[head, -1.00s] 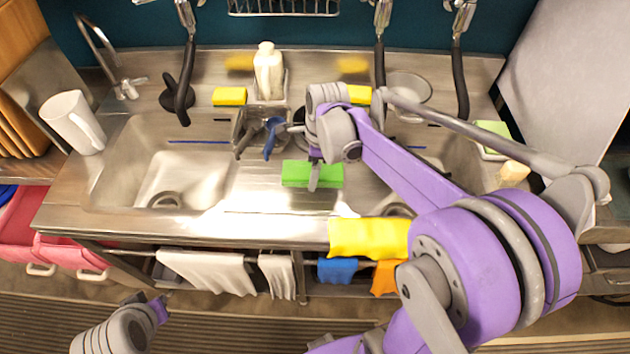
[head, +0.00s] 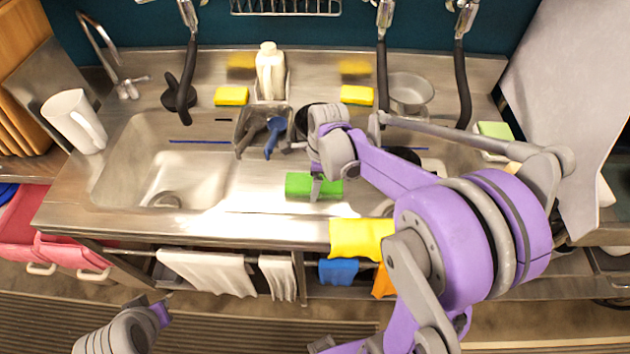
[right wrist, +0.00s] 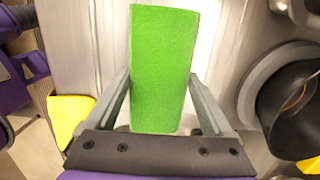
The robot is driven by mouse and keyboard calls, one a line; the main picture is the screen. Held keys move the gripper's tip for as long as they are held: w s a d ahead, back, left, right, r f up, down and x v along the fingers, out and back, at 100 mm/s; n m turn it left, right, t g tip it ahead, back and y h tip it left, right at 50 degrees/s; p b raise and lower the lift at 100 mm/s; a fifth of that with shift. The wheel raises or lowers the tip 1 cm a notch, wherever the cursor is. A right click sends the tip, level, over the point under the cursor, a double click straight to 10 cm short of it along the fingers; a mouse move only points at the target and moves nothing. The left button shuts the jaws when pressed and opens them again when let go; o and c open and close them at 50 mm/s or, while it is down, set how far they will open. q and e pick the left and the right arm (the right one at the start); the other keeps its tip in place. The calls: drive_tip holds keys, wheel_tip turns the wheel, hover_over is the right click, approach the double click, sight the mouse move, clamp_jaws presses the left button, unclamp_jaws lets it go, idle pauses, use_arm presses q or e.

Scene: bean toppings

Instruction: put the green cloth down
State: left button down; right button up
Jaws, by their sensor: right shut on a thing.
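The green cloth (head: 328,187) looks like a thick green block in the head view, over the steel strip between the two sinks. My right gripper (head: 316,187) is shut on it; one grey finger crosses its near face. In the right wrist view the green cloth (right wrist: 163,70) stands between the two fingers of my right gripper (right wrist: 165,100). I cannot tell whether its underside touches the steel. My left gripper (head: 160,306) is low at the left, away from the counter, and its fingers are too unclear to judge.
A caddy (head: 246,126) with a blue-handled tool stands behind the cloth. A dark pan (right wrist: 300,105) is close on the right in the wrist view. A yellow cloth (head: 358,239) hangs over the front edge. The left sink (head: 170,165) looks empty.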

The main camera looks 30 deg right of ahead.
drive_tip(key=o, duration=1.3)
drive_tip(key=shift+s+a+f, duration=0.1)
drive_tip(key=shift+s+f, duration=0.15)
drive_tip(key=shift+f, duration=0.15)
drive_tip(key=shift+o, duration=0.2)
drive_tip(key=shift+r, duration=0.2)
wheel_tip(320, 180, up, 12)
drive_tip(key=d+p, duration=0.1)
drive_tip(key=p, duration=0.1)
use_arm(q)
drive_tip(key=shift+w+r, duration=0.6)
drive_tip(key=shift+r, duration=0.3)
use_arm(e)
drive_tip(key=shift+s+a+f+n+t+h, duration=0.2)
drive_tip(key=shift+s+a+f+n+t, duration=1.35)
drive_tip(key=shift+n, duration=2.5)
drive_tip(key=shift+s+a+f+n+t+h, duration=0.2)
drive_tip(key=shift+s+a+n, duration=0.85)
drive_tip(key=shift+s+n, duration=2.2)
drive_tip(key=shift+s+a+f+n+t+h, duration=0.2)
drive_tip(key=shift+s+a+f+n+t, duration=0.85)
drive_tip(key=shift+n, duration=3.75)
drive_tip(key=shift+s+a+r, duration=0.15)
drive_tip(key=shift+a+r, duration=0.05)
drive_tip(key=shift+a, duration=0.05)
